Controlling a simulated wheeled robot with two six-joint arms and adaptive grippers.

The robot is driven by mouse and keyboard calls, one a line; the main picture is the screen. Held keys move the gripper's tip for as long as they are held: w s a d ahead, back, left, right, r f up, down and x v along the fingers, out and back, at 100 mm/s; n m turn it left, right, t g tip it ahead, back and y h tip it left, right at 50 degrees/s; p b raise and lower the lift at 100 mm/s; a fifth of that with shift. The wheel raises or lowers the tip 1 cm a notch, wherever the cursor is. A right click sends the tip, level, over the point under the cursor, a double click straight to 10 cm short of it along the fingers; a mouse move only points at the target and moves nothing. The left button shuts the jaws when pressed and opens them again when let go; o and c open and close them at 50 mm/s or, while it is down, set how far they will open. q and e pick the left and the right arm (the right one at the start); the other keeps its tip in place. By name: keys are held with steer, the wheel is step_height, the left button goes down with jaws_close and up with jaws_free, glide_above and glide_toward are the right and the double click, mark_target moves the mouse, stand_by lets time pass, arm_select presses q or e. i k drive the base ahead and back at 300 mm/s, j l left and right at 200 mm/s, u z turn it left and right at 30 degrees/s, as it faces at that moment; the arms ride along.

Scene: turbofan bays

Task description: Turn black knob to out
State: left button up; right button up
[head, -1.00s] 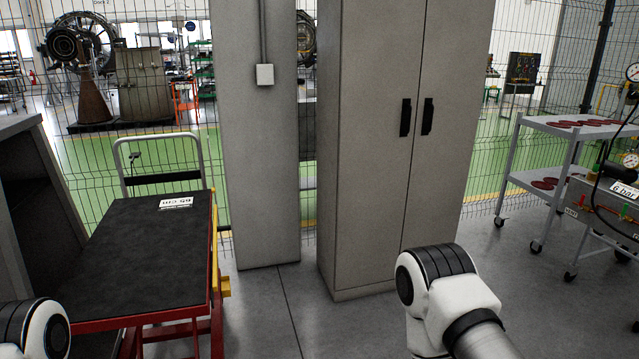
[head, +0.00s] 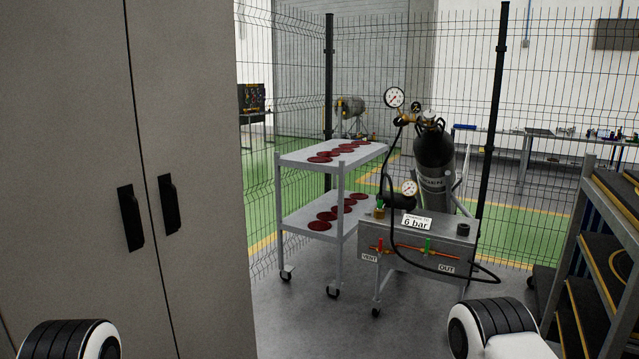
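A grey box-shaped panel on a wheeled stand (head: 440,262) stands right of centre in the head view. Its front has a "VENT" label (head: 370,257), an "OUT" label (head: 446,268), a red handle (head: 380,245) and a green handle (head: 427,246). A short black round part (head: 463,230) sits on its top right; a black regulator part (head: 398,200) is beside a gauge (head: 409,188). I cannot tell which is the black knob, or its setting. A sign reads "6 bar" (head: 416,222). Only links of my arms show at the bottom; both grippers are out of view.
A grey cabinet (head: 190,90) fills the left. A two-shelf trolley with red discs (head: 283,222) stands left of the panel, a black gas cylinder (head: 434,165) behind it. A rack (head: 600,270) stands at right. Open grey floor (head: 330,325) lies in front; mesh fence is behind.

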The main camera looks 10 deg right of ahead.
mark_target(398, 121)
steer(key=i+l+z, duration=0.1)
steer(key=i+z, duration=0.25)
steer(key=i, duration=0.35)
steer(key=i+j+z, duration=0.1)
steer(key=i+z, duration=0.2)
steer(key=i, duration=0.45)
